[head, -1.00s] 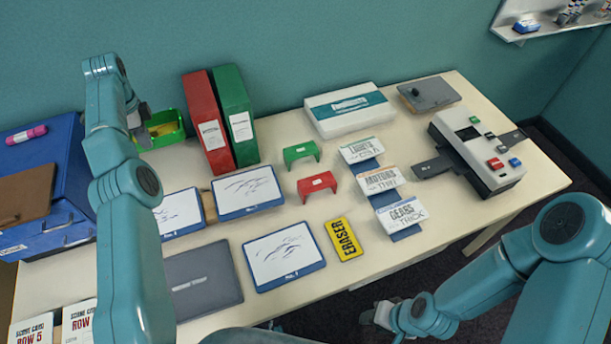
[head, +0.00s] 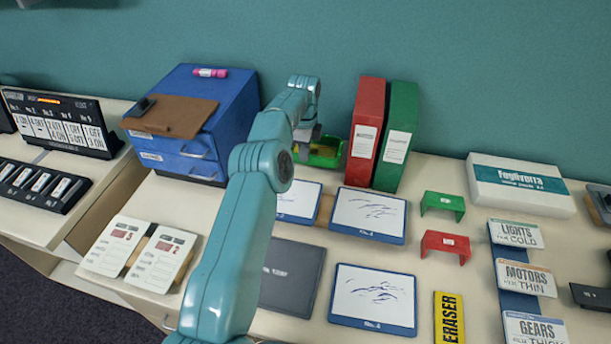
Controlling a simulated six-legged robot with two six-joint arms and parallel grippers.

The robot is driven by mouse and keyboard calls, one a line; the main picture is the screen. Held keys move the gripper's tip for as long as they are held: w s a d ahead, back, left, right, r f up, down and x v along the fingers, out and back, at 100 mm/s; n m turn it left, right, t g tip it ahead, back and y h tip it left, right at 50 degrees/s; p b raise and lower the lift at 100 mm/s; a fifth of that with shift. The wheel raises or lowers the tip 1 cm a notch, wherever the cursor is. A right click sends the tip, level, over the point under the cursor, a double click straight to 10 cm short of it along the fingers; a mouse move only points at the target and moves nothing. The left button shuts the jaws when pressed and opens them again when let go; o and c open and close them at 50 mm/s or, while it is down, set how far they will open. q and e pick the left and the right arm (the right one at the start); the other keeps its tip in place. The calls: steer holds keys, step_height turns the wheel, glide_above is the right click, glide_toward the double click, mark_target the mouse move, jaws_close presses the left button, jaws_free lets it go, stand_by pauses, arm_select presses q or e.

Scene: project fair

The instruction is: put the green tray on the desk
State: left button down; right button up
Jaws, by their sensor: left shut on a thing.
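The green tray (head: 326,154) is at the back of the desk (head: 452,275), left of the red binder. It is partly hidden by my left gripper. Something yellowish-brown shows inside it. My left gripper (head: 309,146) is at the tray's left side and shut on it; the fingertips are hard to make out. I cannot tell whether the tray's underside touches the desk. My right gripper is out of view.
A red binder (head: 367,130) and a green binder (head: 397,138) stand right of the tray. A blue drawer box (head: 232,112) with a brown clipboard (head: 172,116) stands to the left. Whiteboards (head: 370,214), a dark folder (head: 290,278) and cards (head: 162,258) cover much of the front.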

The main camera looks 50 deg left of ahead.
mark_target(304, 163)
arm_select(q)
steer(key=shift+w+f, duration=0.1)
steer(key=shift+f, duration=0.5)
steer(key=shift+s+f, duration=0.25)
steer(key=shift+f, duration=0.15)
steer(key=f, duration=0.3)
steer(key=shift+w+f, duration=0.2)
steer(key=shift+f, duration=0.35)
steer(key=shift+s, duration=0.2)
steer(key=c, duration=1.2)
jaws_free()
steer(key=shift+w+f, duration=0.15)
steer(key=shift+c, duration=0.2)
